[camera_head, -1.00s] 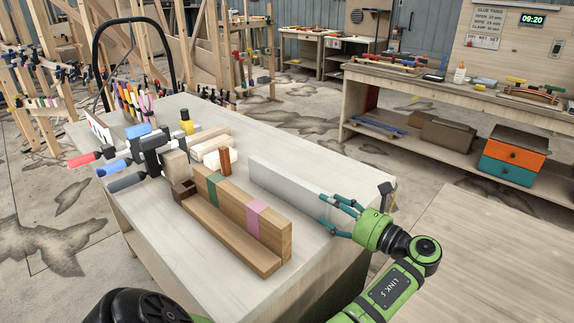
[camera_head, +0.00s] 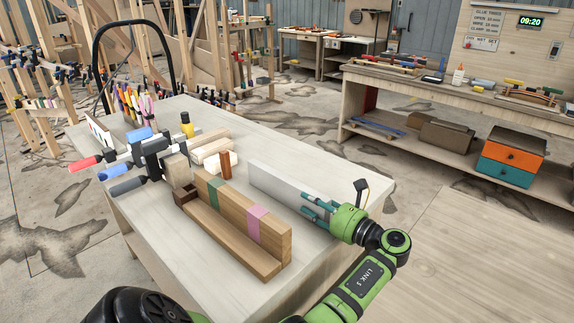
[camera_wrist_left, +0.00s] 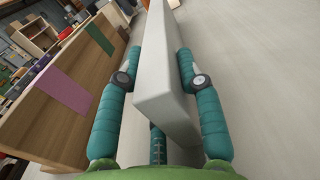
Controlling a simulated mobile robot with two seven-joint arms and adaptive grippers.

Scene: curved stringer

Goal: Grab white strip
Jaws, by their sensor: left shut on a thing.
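The white strip (camera_head: 275,183) is a long pale board standing on its edge on the workbench (camera_head: 330,167). My left gripper (camera_head: 312,206) is at its near right end, with teal fingers shut on it. In the left wrist view, the strip (camera_wrist_left: 159,75) runs between the fingers of the gripper (camera_wrist_left: 158,65), one on each side. The fingers hide part of the strip's end in the head view. My right gripper is not in view.
A brown wooden jig (camera_head: 235,240) with green and pink bands stands just left of the strip. Clamps (camera_head: 135,160) and wood blocks (camera_head: 210,150) lie farther back on the bench. The bench top right of the strip is clear.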

